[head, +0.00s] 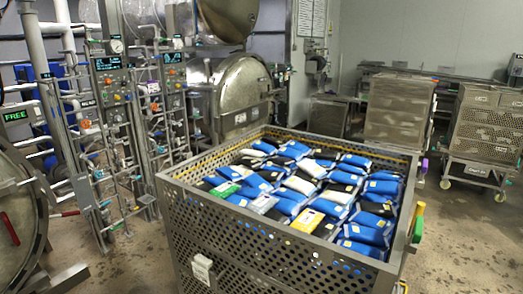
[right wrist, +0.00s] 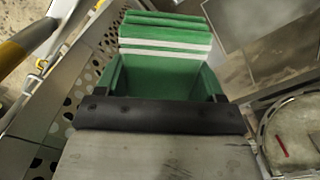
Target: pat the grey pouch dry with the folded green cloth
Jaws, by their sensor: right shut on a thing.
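The folded green cloth (right wrist: 165,75) with white stripes is in the right wrist view. My right gripper (right wrist: 160,115) is shut on it; the dark finger pad crosses in front of its lower part. The cloth is held near the perforated metal wall of a crate. In the head view, a pale greyish pouch (head: 264,203) lies on top of the pouches near the front left of the crate; I cannot tell for sure that it is the grey pouch. Neither gripper shows in the head view.
The perforated metal crate (head: 255,240) is filled with several blue, black and white pouches. A green-and-white item (head: 222,189) lies among them. Pipes and control panels (head: 110,80) stand at left, a round autoclave door (head: 245,92) behind. A wheeled cart (head: 488,135) stands at right; floor there is open.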

